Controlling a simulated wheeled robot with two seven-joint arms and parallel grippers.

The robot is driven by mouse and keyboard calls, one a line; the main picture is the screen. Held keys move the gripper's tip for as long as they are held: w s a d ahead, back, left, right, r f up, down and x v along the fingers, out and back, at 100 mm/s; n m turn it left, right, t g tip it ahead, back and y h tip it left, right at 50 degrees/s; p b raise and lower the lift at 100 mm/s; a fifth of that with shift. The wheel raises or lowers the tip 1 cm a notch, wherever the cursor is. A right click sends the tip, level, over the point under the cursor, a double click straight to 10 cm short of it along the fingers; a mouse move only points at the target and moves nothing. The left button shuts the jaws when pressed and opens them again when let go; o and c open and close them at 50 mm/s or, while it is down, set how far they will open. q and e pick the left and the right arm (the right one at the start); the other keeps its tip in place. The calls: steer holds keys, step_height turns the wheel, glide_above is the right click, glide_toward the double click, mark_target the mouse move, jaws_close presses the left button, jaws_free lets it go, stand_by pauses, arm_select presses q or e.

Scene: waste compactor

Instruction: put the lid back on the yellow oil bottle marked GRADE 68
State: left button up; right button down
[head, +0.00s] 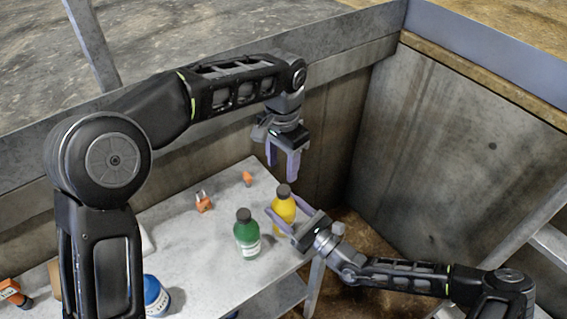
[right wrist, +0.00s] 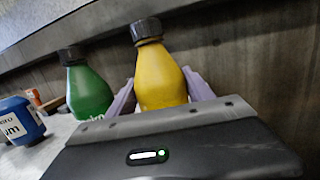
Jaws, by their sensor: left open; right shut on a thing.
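The yellow bottle (head: 284,209) stands at the right end of the table, with a dark lid (head: 283,190) on its neck. In the right wrist view the yellow bottle (right wrist: 160,80) and its dark lid (right wrist: 146,29) are close up; I cannot tell how tightly the lid sits. No GRADE 68 marking is readable. My right gripper (head: 284,206) is shut on the bottle's body, a finger on each side. My left gripper (head: 281,169) is open and empty, pointing down just above the lid and apart from it.
A green bottle (head: 246,236) with a dark cap stands left of the yellow one. A blue container (head: 155,297) is at the front left. Small orange items (head: 204,202) lie on the grey table (head: 195,245). A wall rises behind.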

mark_target(284, 189)
arm_select(q)
steer(key=n, duration=0.4)
steer(key=shift+d, duration=0.15)
steer(key=n, duration=0.3)
steer(key=shift+s, duration=0.1)
steer(key=shift+f, duration=4)
steer(key=shift+c, duration=0.4)
jaws_close()
